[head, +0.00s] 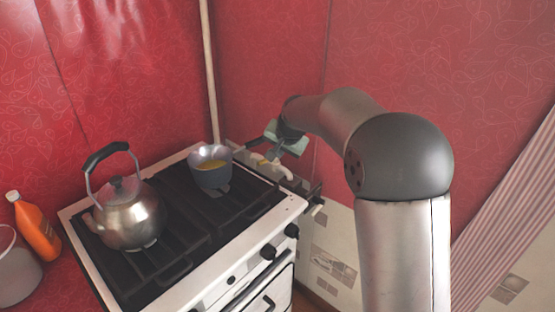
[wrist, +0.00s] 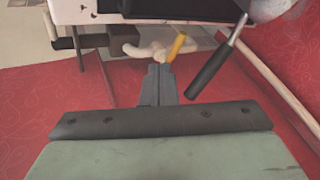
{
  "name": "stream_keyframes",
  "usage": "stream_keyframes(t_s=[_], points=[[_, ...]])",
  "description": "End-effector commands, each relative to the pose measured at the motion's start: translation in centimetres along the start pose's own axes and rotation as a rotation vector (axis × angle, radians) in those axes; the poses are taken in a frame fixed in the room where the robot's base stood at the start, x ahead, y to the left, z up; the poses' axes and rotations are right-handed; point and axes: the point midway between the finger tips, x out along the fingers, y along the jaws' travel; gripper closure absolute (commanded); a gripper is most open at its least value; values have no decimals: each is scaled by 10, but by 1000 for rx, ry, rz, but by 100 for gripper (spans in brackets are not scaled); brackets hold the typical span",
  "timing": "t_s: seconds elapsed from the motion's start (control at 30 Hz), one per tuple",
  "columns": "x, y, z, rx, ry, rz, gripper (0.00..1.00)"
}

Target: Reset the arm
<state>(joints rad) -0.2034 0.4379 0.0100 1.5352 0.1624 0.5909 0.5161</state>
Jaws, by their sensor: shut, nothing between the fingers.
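My gripper (head: 268,157) is at the end of my arm, beside the back right corner of the stove, to the right of the small pot. In the wrist view my gripper (wrist: 158,72) shows its two grey fingers together, with nothing between them. The fingertips appear close to a yellow handle (wrist: 176,47) on a pale pipe (wrist: 150,51); I cannot tell whether they touch it. My arm reaches in from the right of the head view and bends down at its far end.
A steel kettle (head: 130,212) and a grey pot (head: 211,170) with yellowish contents stand on the white stove (head: 200,288). The pot's dark handle (wrist: 210,75) passes close to my fingers in the wrist view. An orange bottle (head: 36,232) is at left. Red walls (head: 270,60) close the corner.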

Motion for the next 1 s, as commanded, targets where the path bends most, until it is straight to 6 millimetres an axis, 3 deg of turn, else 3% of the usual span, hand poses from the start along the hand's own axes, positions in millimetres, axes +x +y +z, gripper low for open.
stream_keyframes(t_s=[0.13, 0.27, 0.37, 0.5, 0.7, 0.83, 1.0], points=[[-14, 3, 3, -6, -4, 7, 100], [-48, 37, 28, -62, -49, 59, 100], [-86, 81, 66, -135, -113, 122, 100], [-136, 147, 136, -244, -226, 204, 100], [-185, 224, 231, -367, -379, 276, 100], [-200, 253, 272, -412, -444, 297, 100], [-205, 265, 290, -432, -474, 304, 100]])
